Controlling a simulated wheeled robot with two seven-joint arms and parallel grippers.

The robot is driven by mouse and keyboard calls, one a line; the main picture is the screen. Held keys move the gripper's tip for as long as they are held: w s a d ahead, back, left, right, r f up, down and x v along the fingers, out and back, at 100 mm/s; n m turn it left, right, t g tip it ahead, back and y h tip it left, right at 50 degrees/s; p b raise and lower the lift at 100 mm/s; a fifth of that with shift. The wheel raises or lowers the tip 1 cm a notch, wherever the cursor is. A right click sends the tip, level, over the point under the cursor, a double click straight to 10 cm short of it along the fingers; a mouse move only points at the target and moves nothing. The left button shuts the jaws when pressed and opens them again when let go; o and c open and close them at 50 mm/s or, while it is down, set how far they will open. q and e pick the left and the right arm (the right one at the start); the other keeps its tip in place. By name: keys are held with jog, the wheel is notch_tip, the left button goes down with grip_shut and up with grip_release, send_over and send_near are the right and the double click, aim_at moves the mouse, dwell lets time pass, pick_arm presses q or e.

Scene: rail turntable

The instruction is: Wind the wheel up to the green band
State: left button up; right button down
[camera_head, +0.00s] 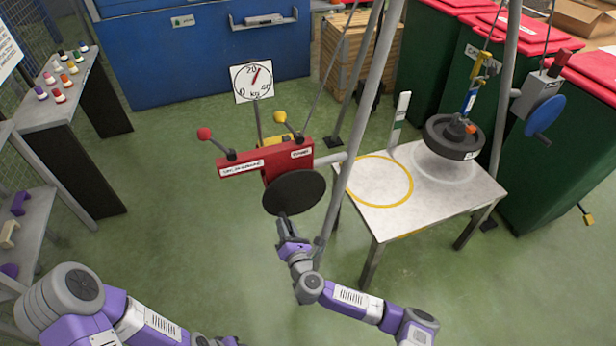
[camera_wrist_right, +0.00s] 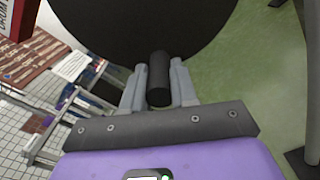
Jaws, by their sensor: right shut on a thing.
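The black wheel (camera_head: 455,138) hangs from a hook and rope over the right part of the grey table (camera_head: 412,228). A white upright post with a green band (camera_head: 399,117) stands on the table to its left. I cannot tell the wheel's exact height against the band. The red winch (camera_head: 272,168) has a dark crank disc (camera_head: 293,192) on its near side. My right gripper (camera_head: 284,224) is shut on the disc's dark handle (camera_wrist_right: 158,79), at the lower edge of the disc. My left arm is at the lower left; its gripper is out of view.
Grey tripod legs (camera_head: 350,130) rise beside the winch. Two levers with red (camera_head: 204,133) and yellow (camera_head: 280,117) knobs stick up from it. A dial (camera_head: 252,82) stands behind. A yellow ring (camera_head: 380,182) marks the tabletop's left part. Green bins (camera_head: 545,180) stand right.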

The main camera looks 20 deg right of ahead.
aim_at(271, 211)
jog(key=shift+a+r+m, duration=0.5)
jog(key=shift+a+m, duration=0.1)
jog(key=shift+a, duration=0.2)
jog(key=shift+a+r+m, duration=0.35)
jog(key=shift+r+m, duration=0.25)
jog(key=shift+m, duration=0.3)
jog(key=shift+a+r+m, duration=0.35)
jog(key=shift+r+m, duration=0.25)
jog(key=shift+m, duration=0.3)
jog(key=shift+r, duration=0.1)
jog(key=c, duration=1.3)
grip_release()
jog(key=o, duration=0.6)
